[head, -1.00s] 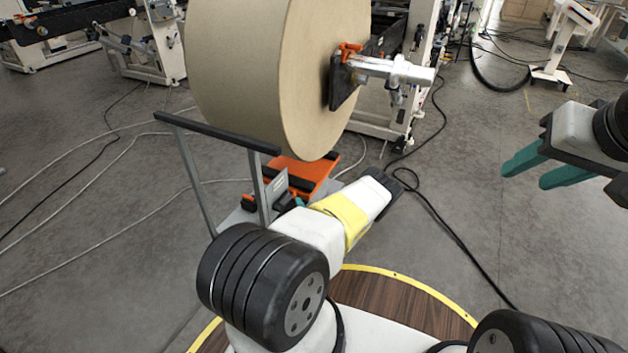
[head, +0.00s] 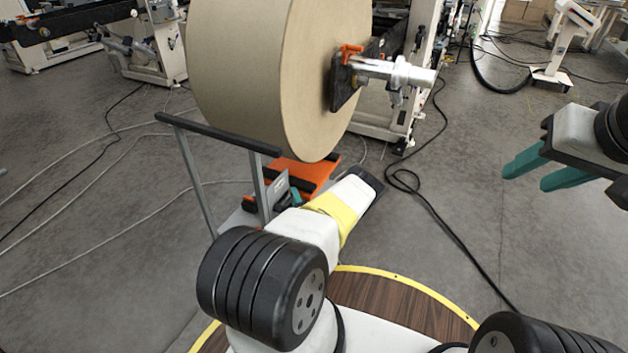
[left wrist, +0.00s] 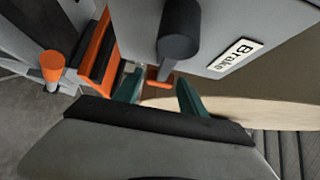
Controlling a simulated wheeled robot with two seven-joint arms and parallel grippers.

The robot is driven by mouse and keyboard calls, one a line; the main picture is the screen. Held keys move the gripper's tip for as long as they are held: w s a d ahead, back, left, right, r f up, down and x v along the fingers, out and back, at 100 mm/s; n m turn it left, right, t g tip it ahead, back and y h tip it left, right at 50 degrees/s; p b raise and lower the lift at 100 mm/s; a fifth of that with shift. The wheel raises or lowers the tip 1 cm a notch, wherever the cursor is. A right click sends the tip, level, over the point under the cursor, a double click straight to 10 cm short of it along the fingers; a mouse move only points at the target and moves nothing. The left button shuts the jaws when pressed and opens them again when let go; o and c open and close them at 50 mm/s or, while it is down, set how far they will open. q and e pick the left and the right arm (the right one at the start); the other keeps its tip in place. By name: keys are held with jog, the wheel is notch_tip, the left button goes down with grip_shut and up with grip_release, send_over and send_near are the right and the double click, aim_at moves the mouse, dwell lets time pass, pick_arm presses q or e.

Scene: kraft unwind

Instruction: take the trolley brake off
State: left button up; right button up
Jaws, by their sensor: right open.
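The trolley (head: 263,185), grey with an upright handle frame and an orange bed, stands under the big kraft roll. In the left wrist view its grey panel (left wrist: 130,25) carries a white "Brake" label (left wrist: 236,56), with a dark, round-ended brake lever (left wrist: 178,38) beside it. My left gripper (left wrist: 160,84) has its teal fingers apart, just below the lever in the picture; a small red-orange part shows between them. I see no contact with the lever. In the head view my left arm mostly hides this gripper. My right gripper (head: 545,170) is open and empty, away at the right.
The large kraft roll (head: 245,75) hangs over the trolley, with a metal shaft end (head: 395,72) sticking out right. An orange round-ended part (left wrist: 52,65) is at left in the wrist view. Black cables (head: 430,205) lie on the floor; open floor lies right of the trolley.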

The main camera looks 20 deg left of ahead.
pick_arm(q)
grip_shut()
dwell(1.2)
